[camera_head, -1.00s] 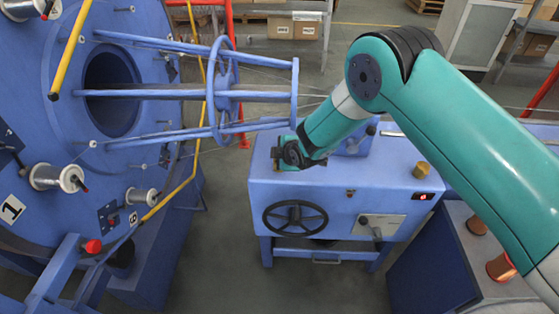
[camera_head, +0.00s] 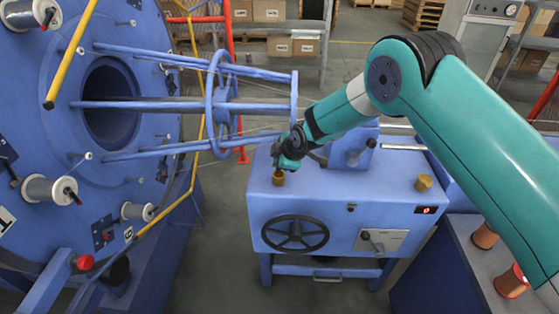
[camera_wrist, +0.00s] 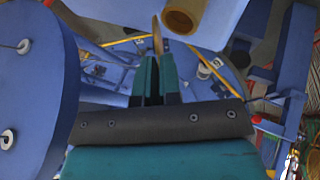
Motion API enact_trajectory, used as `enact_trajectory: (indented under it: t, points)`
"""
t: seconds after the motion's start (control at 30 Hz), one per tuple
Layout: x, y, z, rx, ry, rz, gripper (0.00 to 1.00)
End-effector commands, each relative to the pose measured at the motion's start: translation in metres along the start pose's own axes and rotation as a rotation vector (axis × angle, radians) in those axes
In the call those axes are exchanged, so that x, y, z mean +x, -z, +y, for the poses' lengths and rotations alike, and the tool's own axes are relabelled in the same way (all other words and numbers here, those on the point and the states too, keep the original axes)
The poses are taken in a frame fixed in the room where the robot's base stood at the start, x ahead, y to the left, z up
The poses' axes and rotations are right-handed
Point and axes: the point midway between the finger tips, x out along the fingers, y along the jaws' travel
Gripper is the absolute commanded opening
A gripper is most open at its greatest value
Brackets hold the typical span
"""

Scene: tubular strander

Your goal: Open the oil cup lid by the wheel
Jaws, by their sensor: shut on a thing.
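The brass oil cup (camera_head: 278,178) stands on the blue cabinet's top, at the left above the black handwheel (camera_head: 295,234). In the wrist view the cup (camera_wrist: 180,20) shows a dark open mouth. My gripper (camera_head: 280,160) is just above the cup. In the wrist view my gripper (camera_wrist: 156,60) is shut on a thin brass piece, which looks like the lid (camera_wrist: 157,38) seen edge-on. It sits beside the cup's mouth; I cannot tell whether it is still joined to the cup.
A second brass cup (camera_head: 424,183), closed on top, stands at the right of the cabinet top (camera_head: 350,185). Blue strander rods and a ring (camera_head: 222,105) reach in from the left near my wrist. A blue bracket (camera_head: 352,148) stands behind my gripper.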

Motion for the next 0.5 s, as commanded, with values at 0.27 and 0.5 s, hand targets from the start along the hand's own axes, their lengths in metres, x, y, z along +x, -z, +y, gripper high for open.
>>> enact_trajectory:
  t: [0.27,0.5]
  points:
    - [0.0006,-0.002,-0.0005,0.001,0.0,-0.005,0.31]
    - [-0.0014,-0.0007,0.0,0.0,-0.001,-0.002,0.31]
